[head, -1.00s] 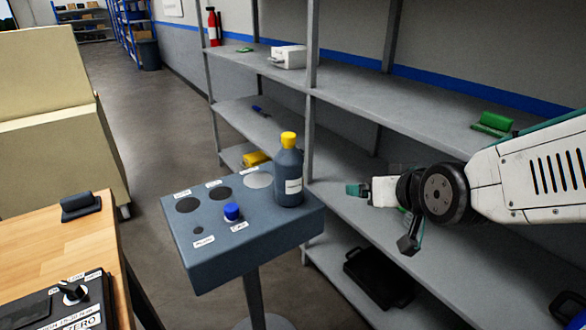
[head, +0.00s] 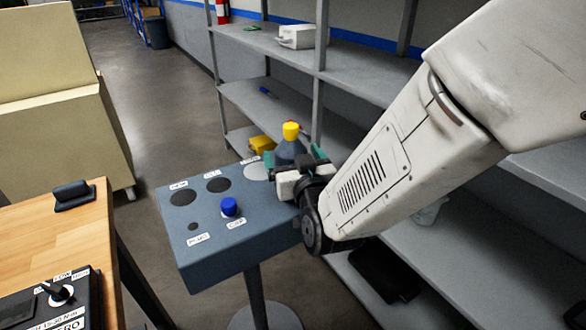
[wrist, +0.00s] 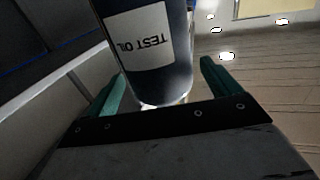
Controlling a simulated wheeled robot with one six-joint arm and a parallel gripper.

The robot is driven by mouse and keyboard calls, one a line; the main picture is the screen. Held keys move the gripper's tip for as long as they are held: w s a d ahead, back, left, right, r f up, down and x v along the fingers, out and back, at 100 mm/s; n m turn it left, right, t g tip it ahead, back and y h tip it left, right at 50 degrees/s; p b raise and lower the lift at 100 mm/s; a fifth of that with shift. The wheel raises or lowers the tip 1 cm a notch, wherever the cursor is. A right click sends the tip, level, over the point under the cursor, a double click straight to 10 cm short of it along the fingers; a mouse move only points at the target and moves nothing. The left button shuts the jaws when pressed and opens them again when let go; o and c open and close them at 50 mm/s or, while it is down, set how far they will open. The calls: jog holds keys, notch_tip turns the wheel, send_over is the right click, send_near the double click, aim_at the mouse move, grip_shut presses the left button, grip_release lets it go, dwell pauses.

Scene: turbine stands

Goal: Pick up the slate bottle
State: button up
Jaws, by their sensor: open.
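The slate bottle (head: 287,151) with a yellow cap stands upright on the grey-blue stand (head: 225,250), at its back right corner. In the head view my gripper and arm hide its lower part. In the wrist view the bottle (wrist: 150,50) rises between the two green fingers, its white label reading "TEST OIL" upside down. My gripper (head: 295,160) is open, with one finger on each side of the bottle. A gap shows between the bottle and the right finger. I cannot tell whether the left finger touches it.
A blue knob (head: 229,207) and dark round spots are on the stand's top, left of the bottle. A grey shelf unit (head: 270,100) stands close behind and to the right. A wooden table (head: 75,235) is at the left. Open floor (head: 165,110) lies beyond the stand.

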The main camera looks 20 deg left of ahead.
jog(key=x, duration=0.3)
jog(key=shift+w+a+f, duration=0.1)
jog(key=c, duration=1.5)
